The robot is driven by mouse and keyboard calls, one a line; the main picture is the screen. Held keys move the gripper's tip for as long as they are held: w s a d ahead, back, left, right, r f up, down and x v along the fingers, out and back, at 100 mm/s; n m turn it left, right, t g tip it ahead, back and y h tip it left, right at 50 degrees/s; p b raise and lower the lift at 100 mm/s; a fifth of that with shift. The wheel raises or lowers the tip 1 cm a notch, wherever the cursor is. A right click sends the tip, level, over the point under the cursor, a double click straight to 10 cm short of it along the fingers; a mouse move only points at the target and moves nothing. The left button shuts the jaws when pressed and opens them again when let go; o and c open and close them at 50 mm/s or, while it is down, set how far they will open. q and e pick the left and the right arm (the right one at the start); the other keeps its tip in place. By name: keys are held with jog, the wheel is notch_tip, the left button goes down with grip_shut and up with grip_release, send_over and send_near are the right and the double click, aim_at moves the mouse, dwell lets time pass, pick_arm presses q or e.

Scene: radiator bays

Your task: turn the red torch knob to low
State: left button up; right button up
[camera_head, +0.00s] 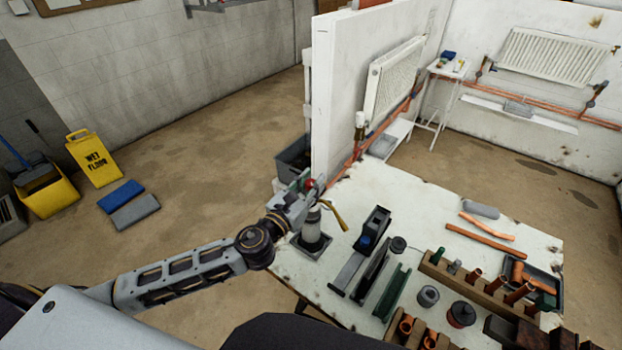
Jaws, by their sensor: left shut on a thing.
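The red torch knob (310,183) shows as a small red spot at the top of the torch, at the far left corner of the white workbench (345,190). The torch has a grey cylinder body (311,226) standing upright on a dark square base, with a brass tube (334,216) reaching out to the right. My left gripper (308,188) comes in from the left and is shut at the knob. Its fingers partly hide the knob and the torch top, so the knob's setting cannot be read. My right gripper is not in view.
A white partition (340,90) rises just behind the torch. Open floor lies left of the bench, near a yellow sign (94,158).

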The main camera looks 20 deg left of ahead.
pick_arm(q)
jog(key=shift+r+n+t+y+p, duration=0.1)
jog(key=shift+n+t+y+p, duration=0.2)
jog(key=shift+n+y+p, duration=0.8)
jog(key=shift+y+b, duration=0.3)
jog(key=shift+b, duration=0.15)
jog(key=o, duration=1)
jog(key=shift+o, duration=0.2)
jog(key=shift+s, duration=0.15)
jog(key=s+a, duration=0.1)
jog(key=s, duration=1)
jog(key=shift+s, duration=0.35)
